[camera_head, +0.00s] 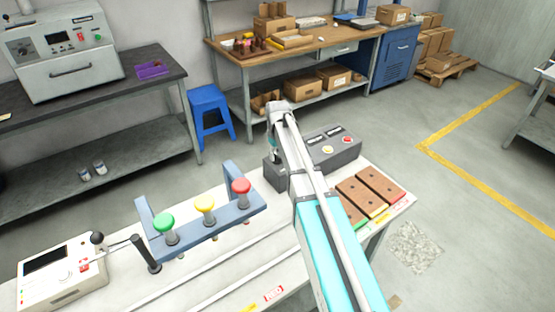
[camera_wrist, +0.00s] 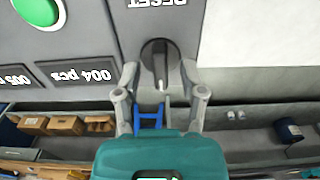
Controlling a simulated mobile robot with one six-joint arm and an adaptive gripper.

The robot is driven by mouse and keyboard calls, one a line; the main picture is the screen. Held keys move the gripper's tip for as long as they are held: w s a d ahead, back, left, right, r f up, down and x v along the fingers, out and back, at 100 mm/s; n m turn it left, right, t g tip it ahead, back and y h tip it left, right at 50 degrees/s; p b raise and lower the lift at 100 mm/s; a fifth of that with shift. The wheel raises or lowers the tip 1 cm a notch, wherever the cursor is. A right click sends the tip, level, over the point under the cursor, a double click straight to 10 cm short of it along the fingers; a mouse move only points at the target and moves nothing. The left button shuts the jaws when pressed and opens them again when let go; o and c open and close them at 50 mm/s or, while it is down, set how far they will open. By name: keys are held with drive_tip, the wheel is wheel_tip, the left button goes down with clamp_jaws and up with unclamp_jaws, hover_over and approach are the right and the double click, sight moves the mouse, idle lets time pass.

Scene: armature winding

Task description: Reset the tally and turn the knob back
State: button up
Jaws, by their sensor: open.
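A black knob (camera_wrist: 160,50) with a pale pointer sits below the RESET label (camera_wrist: 160,3). My gripper (camera_wrist: 160,72) is open, with one finger on each side of the knob; contact cannot be told. The tally displays read "004 pcs" (camera_wrist: 88,75) and "005", partly cut off (camera_wrist: 14,78). A green button (camera_wrist: 40,12) is beside them. In the head view my arm hides the knob and part of the box.
A blue rack (camera_head: 205,222) with green, yellow and red mushroom-headed pieces stands left of my arm. A white meter box (camera_head: 62,272) is at the bench's left end. Brown blocks (camera_head: 380,185) lie right of my arm. A blue stool (camera_head: 211,115) stands behind.

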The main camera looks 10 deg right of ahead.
drive_tip(key=shift+f, duration=0.3)
clamp_jaws()
idle(0.3)
